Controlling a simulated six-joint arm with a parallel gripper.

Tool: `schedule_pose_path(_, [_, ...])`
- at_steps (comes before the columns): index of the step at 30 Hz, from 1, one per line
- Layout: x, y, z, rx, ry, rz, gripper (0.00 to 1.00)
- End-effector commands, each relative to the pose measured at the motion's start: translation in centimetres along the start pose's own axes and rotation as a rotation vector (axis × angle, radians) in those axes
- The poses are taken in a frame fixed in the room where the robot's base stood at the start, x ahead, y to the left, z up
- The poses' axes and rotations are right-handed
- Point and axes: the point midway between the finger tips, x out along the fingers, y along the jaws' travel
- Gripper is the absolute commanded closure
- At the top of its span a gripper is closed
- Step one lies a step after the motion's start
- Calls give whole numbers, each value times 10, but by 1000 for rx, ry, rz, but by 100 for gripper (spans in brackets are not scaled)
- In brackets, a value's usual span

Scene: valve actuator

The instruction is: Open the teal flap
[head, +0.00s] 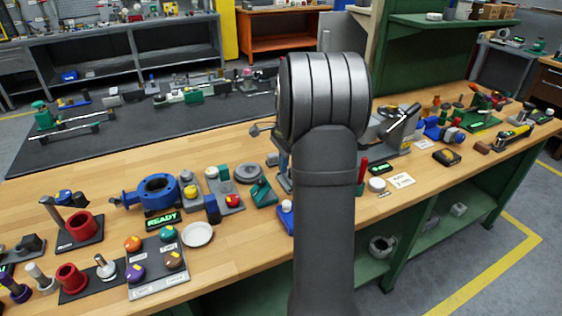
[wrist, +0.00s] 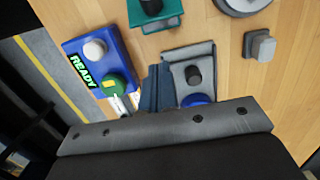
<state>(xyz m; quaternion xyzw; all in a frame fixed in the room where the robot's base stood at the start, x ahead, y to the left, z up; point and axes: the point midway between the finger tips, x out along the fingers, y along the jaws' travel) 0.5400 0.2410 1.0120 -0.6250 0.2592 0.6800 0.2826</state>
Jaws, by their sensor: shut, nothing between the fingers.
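The teal flap (head: 262,191) appears in the head view as a small angular teal piece on the bench, left of my arm. In the wrist view a teal piece with a black knob (wrist: 155,9) is cut off by the top edge. I cannot tell how far it is open. My gripper (wrist: 157,88) shows in the wrist view as narrow blue-grey fingers close together, apart from the teal piece and holding nothing. They are beside a grey fixture with a black knob (wrist: 191,62). In the head view my arm hides the fingers.
A blue READY panel (wrist: 93,66) with a white knob and a green button lies left of the fingers in the wrist view. A grey block (wrist: 260,45) is at upper right. In the head view a blue valve body (head: 135,196) and a white disc (head: 198,235) stand left.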

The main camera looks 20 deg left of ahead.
Motion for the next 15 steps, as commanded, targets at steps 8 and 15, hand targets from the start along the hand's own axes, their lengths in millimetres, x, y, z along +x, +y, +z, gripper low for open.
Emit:
schedule_pose_path(8, [62, 0, 1, -2, 0, 4, 100])
schedule_pose_path(15, [48, 0, 24, -4, 2, -3, 100])
